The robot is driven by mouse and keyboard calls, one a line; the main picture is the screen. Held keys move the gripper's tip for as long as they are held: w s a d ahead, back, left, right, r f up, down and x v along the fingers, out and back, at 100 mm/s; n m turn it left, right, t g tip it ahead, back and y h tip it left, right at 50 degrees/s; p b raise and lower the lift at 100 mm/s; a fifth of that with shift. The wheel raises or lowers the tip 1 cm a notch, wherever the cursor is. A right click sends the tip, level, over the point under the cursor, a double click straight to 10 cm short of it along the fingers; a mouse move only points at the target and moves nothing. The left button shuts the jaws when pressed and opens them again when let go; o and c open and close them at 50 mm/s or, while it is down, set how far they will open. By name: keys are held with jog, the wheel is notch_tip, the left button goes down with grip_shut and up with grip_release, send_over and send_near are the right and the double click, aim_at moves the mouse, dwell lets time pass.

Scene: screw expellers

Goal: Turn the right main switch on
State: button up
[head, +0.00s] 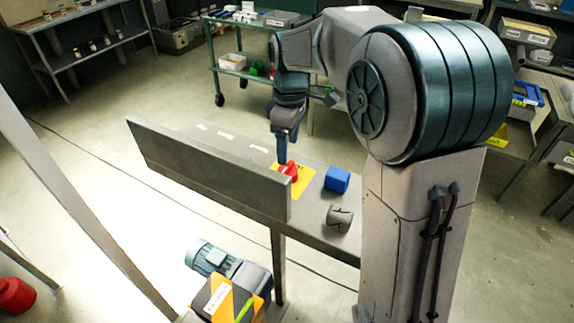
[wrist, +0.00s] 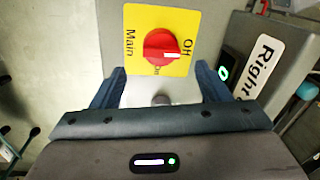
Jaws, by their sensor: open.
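The right main switch is a red rotary knob (wrist: 160,46) on a yellow plate (wrist: 143,17) in the wrist view. In the head view, my gripper (head: 283,158) is down at the red knob (head: 291,172); contact cannot be told.
A grey upright panel (head: 205,170) runs along the near side of the bench. A blue block (head: 337,179) and a grey rounded part (head: 339,217) are right of the switch. A motor (head: 212,258) is below. A green-lit button (wrist: 223,73) is near the right finger.

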aim_at(287, 166)
jog(key=f, duration=0.7)
jog(key=shift+s+a, duration=0.15)
jog(key=shift+s, duration=0.15)
jog(key=c, duration=0.9)
